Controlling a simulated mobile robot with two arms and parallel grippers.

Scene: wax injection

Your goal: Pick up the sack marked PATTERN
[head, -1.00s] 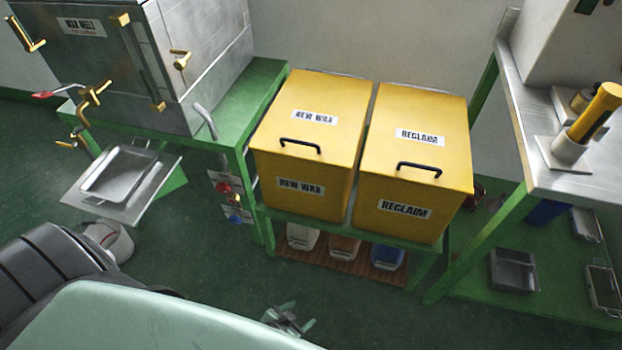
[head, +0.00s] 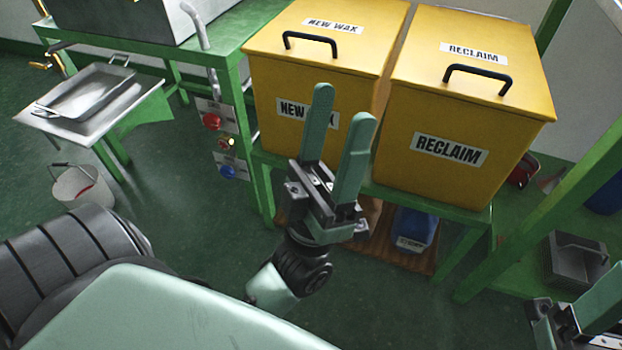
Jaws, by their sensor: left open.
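On the low wooden shelf under the yellow bins, a blue sack (head: 416,228) stands with a pale label too small to read. Part of a brown sack (head: 371,217) shows left of it, mostly behind my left gripper. No white sack can be made out now. I cannot tell which sack is marked PATTERN. My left gripper (head: 341,106) is open and empty, fingers pointing up the picture, in front of the NEW WAX bin. My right gripper (head: 590,315) is only partly in view at the bottom right corner, cut off by the edge.
The NEW WAX bin (head: 318,60) and RECLAIM bin (head: 468,100) stand on a green frame above the shelf (head: 400,260). A green post closes the shelf's left side. A bucket (head: 82,188) stands at left; a grey metal container (head: 575,262) is at right.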

